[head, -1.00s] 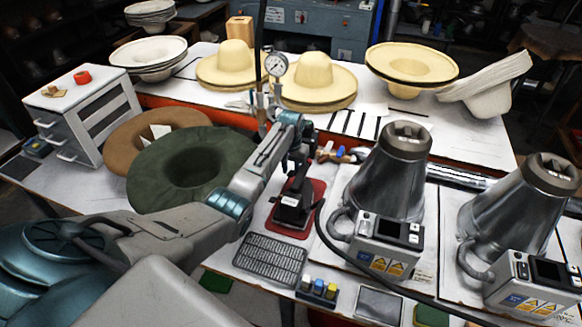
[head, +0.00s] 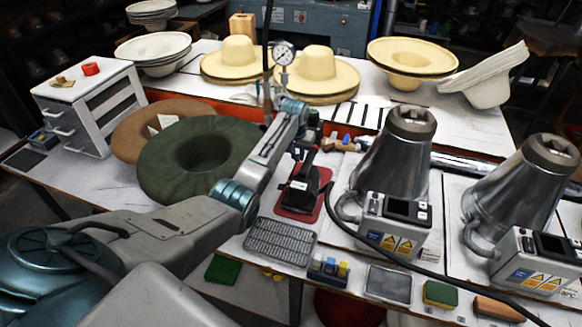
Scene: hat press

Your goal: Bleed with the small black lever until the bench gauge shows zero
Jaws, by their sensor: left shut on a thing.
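The round white bench gauge (head: 283,53) stands on a thin post behind my arm. Its needle is too small to read. My left arm reaches in from the left, and its gripper (head: 309,147) is low over the bench, beside the brass fitting with a blue handle (head: 347,142). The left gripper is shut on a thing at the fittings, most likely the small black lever. The lever cannot be picked out clearly, as the dark jaws and wrist cover that spot. A black device with a white label (head: 299,190) sits on a red base just in front. My right gripper is not in view.
Two metal cones (head: 396,155) with control boxes stand to the right. A black cable crosses the front. A green hat (head: 160,160) lies left of my arm, and cream hats (head: 318,72) stand behind. A drawer unit (head: 75,115) stands far left.

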